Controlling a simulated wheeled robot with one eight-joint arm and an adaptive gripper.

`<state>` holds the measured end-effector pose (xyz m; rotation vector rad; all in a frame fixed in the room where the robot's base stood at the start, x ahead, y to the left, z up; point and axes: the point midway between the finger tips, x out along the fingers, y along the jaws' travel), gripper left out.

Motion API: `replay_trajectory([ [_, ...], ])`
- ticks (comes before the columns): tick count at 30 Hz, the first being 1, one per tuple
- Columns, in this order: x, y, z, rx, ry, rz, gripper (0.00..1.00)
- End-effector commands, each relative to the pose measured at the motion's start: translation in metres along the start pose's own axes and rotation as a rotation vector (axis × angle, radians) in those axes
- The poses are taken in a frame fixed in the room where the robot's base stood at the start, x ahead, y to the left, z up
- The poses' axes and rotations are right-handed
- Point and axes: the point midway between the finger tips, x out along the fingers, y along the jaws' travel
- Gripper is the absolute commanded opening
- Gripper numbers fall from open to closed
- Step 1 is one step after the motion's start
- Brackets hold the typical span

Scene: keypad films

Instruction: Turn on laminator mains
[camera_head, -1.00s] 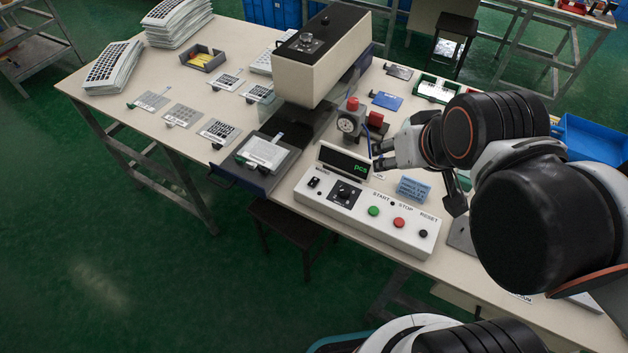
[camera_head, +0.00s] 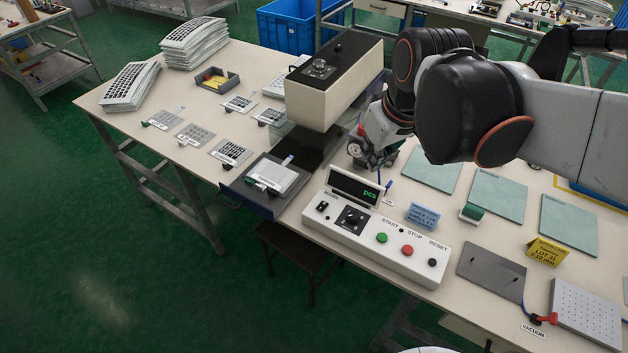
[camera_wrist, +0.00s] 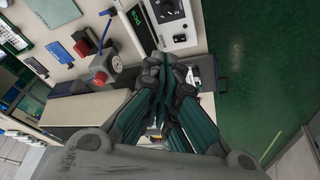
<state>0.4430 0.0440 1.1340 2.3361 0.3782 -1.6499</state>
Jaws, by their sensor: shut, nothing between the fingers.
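In the wrist view, the rocker (camera_wrist: 180,38) shows beside the dial (camera_wrist: 168,10). My gripper (camera_head: 372,162) is behind the display in the head view, partly hidden by my arm. In the wrist view, my gripper (camera_wrist: 170,64) is shut and empty, its tips appearing close to the rocker's end of the box. I cannot tell the gap or the rocker's position.
The beige press (camera_head: 325,95) stands behind the box, left of my arm. A small tray unit (camera_head: 270,178) sits left of the box. A blue sign (camera_head: 423,215) and green mats (camera_head: 497,198) lie to the right. A gauge with a red knob (camera_wrist: 101,66) shows in the wrist view.

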Motion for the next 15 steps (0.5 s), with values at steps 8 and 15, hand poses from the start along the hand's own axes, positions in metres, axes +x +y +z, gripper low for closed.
replay_trajectory([
  [8,0.028,-0.01,-0.032,-0.141,-0.098,-0.061,0.0],
  [15,0.058,-0.021,-0.056,-0.266,-0.179,-0.12,0.0],
])
